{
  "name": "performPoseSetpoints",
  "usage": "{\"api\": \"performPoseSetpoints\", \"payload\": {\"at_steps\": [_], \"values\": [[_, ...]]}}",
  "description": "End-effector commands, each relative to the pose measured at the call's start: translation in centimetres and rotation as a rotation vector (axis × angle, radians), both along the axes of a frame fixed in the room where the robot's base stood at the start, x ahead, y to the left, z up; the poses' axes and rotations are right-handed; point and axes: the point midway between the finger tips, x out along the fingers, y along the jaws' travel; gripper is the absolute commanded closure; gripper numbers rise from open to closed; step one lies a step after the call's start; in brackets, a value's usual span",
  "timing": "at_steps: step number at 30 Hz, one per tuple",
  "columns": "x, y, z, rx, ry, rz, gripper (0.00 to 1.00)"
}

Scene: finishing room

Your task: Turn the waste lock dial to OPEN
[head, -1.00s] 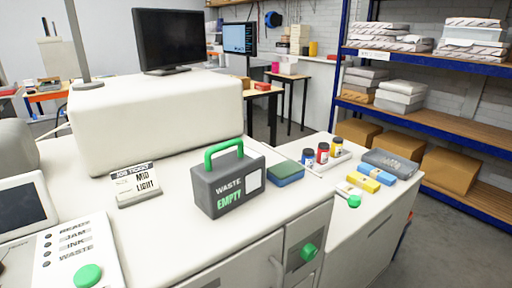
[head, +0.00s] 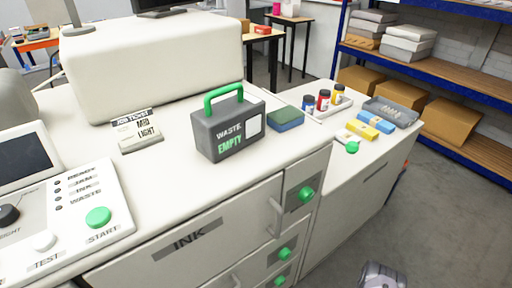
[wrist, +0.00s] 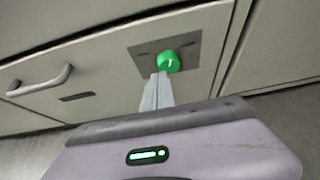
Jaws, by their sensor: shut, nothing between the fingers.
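A round green dial (wrist: 168,62) with a small white mark sits on a grey plate on the cabinet front in the wrist view. My gripper (wrist: 160,76) is shut and empty, its fingertips close below the dial; I cannot tell whether they touch it. In the head view, green dials show on the cabinet front: an upper one (head: 307,194) on a dark plate, a middle one (head: 285,253) and a lower one at the bottom edge. Their lettering is too small to read, and I cannot tell which one the wrist view shows.
A grey WASTE EMPTY box (head: 228,130) with a green handle stands on the counter. A door marked INK (head: 188,240) and a vertical handle (head: 274,217) are left of the dials. A control panel (head: 70,220) is at the left.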

Motion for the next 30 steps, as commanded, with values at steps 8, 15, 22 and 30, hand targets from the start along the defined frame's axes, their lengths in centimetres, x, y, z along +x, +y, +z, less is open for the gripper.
{"api": "performPoseSetpoints", "payload": {"at_steps": [8,15,22,30], "values": [[1.4,-3.3,-0.8,-0.001,-0.002,0.000,1.00],[4.2,-1.0,-0.5,-0.001,-0.002,0.005,1.00],[6.5,0.6,-0.5,0.000,-0.001,0.001,1.00],[6.9,0.8,-0.5,0.001,-0.001,0.000,1.00]]}}
